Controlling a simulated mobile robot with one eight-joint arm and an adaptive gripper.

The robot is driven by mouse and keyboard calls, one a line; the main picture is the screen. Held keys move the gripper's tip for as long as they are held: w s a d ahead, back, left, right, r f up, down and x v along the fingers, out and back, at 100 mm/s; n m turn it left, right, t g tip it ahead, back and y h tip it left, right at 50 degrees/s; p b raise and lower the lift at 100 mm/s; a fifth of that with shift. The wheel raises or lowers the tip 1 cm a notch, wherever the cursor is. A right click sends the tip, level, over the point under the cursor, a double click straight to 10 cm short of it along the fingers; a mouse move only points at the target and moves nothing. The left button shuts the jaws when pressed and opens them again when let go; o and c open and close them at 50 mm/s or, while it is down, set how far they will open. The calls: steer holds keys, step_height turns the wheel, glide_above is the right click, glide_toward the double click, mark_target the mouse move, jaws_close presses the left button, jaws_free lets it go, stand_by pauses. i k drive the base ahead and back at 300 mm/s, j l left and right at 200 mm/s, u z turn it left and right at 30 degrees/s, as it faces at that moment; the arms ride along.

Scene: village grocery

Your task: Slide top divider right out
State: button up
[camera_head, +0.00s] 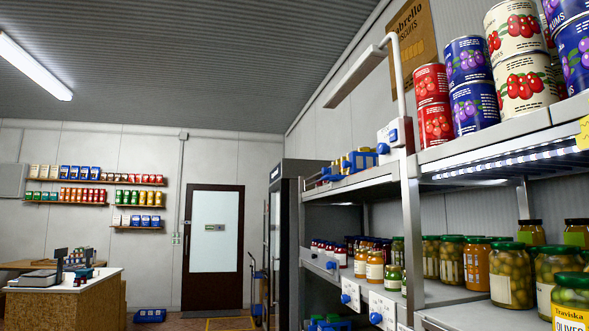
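My gripper is not in view. On the right, a white plate with a blue knob (393,134) sits at the top shelf's front, beside the metal upright. It may be the top divider, but I cannot tell for sure. Similar white plates with blue knobs show lower down, at the front edge of the middle shelf (350,295) and (382,311). A smaller blue knob (332,265) shows farther left. How far any divider runs back into the shelf is hidden.
Red, blue and white cans (471,83) stand stacked on the top shelf at right. Jars (451,259) fill the middle shelf. A lamp bar (355,78) hangs above the shelf. A counter (62,300) and a door (212,247) stand farther back, left.

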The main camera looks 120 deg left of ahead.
mark_target(358, 162)
steer(key=u, duration=3.45)
